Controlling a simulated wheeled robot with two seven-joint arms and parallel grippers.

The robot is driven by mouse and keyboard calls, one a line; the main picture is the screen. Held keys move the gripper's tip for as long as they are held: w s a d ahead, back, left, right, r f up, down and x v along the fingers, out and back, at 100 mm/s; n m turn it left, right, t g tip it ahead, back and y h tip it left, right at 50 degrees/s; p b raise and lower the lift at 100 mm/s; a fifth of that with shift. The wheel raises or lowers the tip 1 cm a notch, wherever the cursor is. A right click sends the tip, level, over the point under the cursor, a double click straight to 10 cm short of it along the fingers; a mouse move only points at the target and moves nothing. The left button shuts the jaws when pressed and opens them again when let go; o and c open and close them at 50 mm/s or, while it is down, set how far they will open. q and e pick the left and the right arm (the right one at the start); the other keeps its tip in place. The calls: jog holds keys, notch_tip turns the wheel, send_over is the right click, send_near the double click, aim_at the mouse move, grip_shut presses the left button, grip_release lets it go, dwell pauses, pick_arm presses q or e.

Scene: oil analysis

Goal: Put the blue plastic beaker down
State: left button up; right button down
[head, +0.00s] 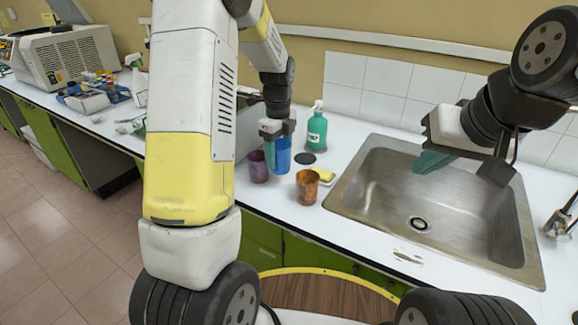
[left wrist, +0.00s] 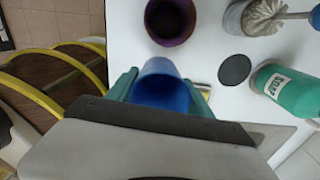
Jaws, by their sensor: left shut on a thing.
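A purple beaker (head: 258,168) stands close left of the blue one. A brown beaker (head: 307,187), yellow sponge (head: 323,174), black disc (head: 304,158) and green soap bottle (head: 316,130) are to the right. The sink (head: 470,205) lies further right.

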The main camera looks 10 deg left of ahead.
pick_arm(q)
notch_tip(320, 180, down, 6)
jog(key=shift+f, duration=0.25)
jog(key=shift+f, duration=0.2)
jog(key=o, duration=1.3)
jog(key=shift+o, duration=0.2)
jog(key=shift+r, duration=0.1)
